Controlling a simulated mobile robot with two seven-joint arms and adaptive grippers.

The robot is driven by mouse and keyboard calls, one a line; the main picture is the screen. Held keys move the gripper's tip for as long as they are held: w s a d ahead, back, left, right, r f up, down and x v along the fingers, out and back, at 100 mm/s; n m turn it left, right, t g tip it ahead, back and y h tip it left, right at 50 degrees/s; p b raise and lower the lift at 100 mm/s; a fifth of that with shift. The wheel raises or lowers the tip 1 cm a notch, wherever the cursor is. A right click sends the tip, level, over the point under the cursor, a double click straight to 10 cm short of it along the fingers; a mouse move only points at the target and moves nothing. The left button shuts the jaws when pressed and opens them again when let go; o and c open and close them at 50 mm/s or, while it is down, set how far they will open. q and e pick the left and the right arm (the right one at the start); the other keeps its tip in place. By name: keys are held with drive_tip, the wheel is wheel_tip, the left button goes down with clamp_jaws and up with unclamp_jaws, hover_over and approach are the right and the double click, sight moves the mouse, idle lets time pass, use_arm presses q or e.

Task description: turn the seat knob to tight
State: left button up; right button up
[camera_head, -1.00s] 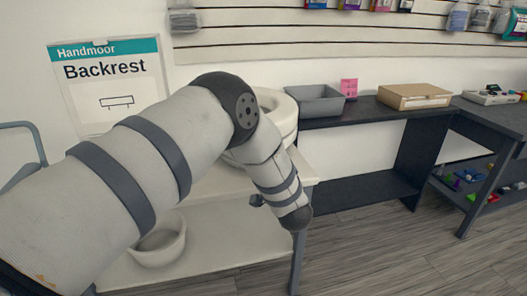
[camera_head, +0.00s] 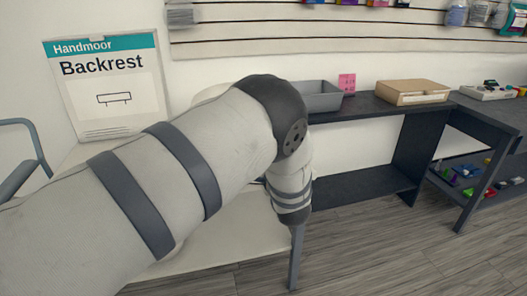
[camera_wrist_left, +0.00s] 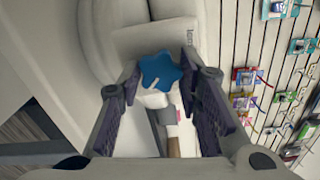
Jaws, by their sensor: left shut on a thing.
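The seat knob (camera_wrist_left: 160,71) is a blue, lobed knob with a small white mark, in the upper middle of the left wrist view. It sits on a white, rounded body (camera_wrist_left: 150,35). My left gripper (camera_wrist_left: 161,80) has a finger on each side of the knob and is shut on it. In the head view my left arm hides the knob and most of the white body; the gripper itself is not visible there. My right gripper is in neither view.
A sign reading "Handmoor Backrest" (camera_head: 105,85) stands at the left. A grey bin (camera_head: 318,97), a pink card (camera_head: 347,83) and a cardboard box (camera_head: 412,91) stand on a dark bench to the right. A grey tubular frame (camera_head: 30,150) is at the left edge.

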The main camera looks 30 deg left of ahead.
use_arm(q)
drive_tip(key=shift+m, duration=1.5)
drive_tip(key=o, duration=1.2)
drive_tip(key=v, duration=0.7)
drive_tip(key=shift+s+d, duration=0.15)
drive_tip(key=shift+d, duration=0.05)
